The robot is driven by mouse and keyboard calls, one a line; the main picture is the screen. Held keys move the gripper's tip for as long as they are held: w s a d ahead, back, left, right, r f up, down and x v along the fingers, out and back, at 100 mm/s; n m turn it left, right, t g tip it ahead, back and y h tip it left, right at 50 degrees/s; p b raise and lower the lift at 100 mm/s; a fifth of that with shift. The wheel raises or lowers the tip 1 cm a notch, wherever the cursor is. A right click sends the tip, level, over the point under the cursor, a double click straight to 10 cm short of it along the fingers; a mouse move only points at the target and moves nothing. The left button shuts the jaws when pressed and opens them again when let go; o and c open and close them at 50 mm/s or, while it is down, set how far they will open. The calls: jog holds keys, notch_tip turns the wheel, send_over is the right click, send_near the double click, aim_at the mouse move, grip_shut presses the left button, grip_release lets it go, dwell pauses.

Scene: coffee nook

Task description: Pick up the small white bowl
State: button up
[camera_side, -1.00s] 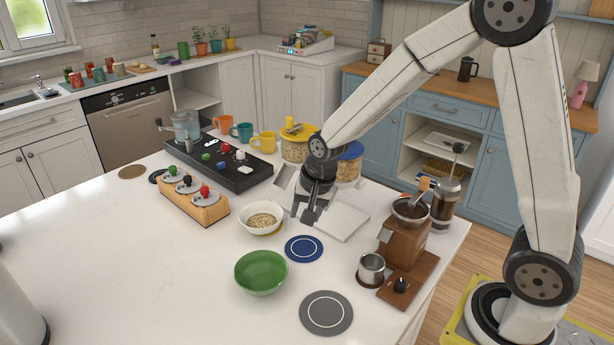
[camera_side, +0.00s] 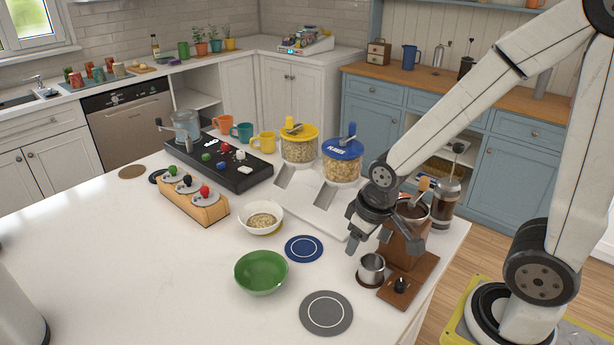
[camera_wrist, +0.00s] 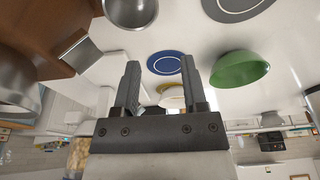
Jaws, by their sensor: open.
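The small white bowl (camera_side: 246,224) stands upright on the counter with beige flakes in it, partly over a yellow disc (camera_side: 272,231). My gripper (camera_side: 384,243) is open and empty, well to the right of the bowl, above the counter near the wooden grinder. In the wrist view the fingers of my gripper (camera_wrist: 160,80) are apart, and the white bowl (camera_wrist: 172,102) shows small and far off between them, partly hidden by the right finger.
A brown hand grinder (camera_side: 402,243) and a metal cup (camera_side: 371,266) stand close by my gripper. Two grain dispensers (camera_side: 318,190) stand behind the bowl. A green bowl (camera_side: 261,273), a blue disc (camera_side: 304,249) and a grey disc (camera_side: 326,314) lie in front.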

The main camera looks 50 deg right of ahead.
dwell(0.6)
jog(key=n+t, duration=0.6)
jog(key=t, duration=0.1)
send_near(254, 230)
jog(key=shift+w+d+f, duration=0.15)
jog(key=shift+w+f, duration=0.25)
jog(key=shift+f, duration=0.15)
jog(key=shift+w+d+f, duration=0.15)
jog(key=shift+w+f, duration=0.2)
jog(key=shift+f, duration=0.25)
jog(key=shift+w+a, duration=0.1)
jog(key=shift+w, duration=0.35)
jog(key=shift+f, duration=0.15)
jog(key=shift+x, duration=1.2)
jog(key=shift+w, duration=0.1)
jog(key=shift+x, duration=2.55)
